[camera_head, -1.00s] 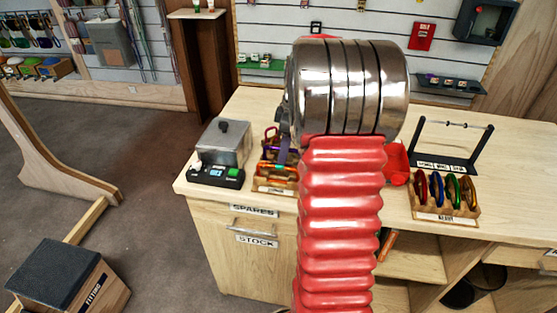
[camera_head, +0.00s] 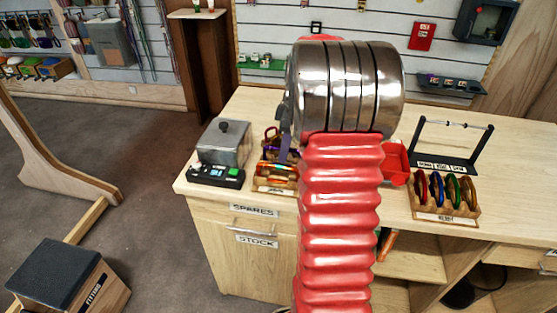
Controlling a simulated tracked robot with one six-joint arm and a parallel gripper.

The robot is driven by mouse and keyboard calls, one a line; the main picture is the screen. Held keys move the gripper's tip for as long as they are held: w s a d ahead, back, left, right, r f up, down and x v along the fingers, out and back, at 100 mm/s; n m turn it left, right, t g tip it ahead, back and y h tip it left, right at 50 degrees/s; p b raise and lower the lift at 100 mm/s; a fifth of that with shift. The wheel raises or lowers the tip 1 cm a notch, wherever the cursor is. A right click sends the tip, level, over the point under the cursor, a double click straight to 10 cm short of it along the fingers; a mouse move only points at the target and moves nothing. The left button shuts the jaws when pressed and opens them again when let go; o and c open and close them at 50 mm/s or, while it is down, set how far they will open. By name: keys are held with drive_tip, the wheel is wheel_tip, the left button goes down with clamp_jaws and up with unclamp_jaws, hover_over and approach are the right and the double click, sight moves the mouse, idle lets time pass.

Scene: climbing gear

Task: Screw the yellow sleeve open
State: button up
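I cannot make out a yellow sleeve in the head view. A small wooden stand (camera_head: 277,190) on the counter holds carabiners, one purple and one orange showing; my arm hides its right part. My arm, a red ribbed tube with a shiny metal joint, fills the middle of the view. A narrow grey part of my gripper (camera_head: 285,148) shows at the arm's left edge, pointing down over the stand. The rest of the gripper is hidden behind the arm, so its opening and any contact are hidden.
A grey lidded box (camera_head: 222,143) and a black device with coloured buttons (camera_head: 216,176) stand left of the stand. To the right are a red bin (camera_head: 396,163), a black frame with a bar (camera_head: 449,146) and a rack of several coloured carabiners (camera_head: 445,206).

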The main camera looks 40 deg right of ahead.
drive_tip(key=shift+w+d, duration=0.1)
drive_tip(key=shift+d, duration=0.05)
drive_tip(key=shift+r, duration=1.4)
idle(0.4)
drive_tip(key=shift+s+a, duration=0.45)
drive_tip(key=shift+a, duration=0.15)
drive_tip(key=shift+f, duration=0.2)
drive_tip(key=shift+w+f, duration=0.1)
drive_tip(key=shift+f, duration=1.15)
drive_tip(key=shift+w+d, duration=0.45)
drive_tip(key=shift+d, duration=0.1)
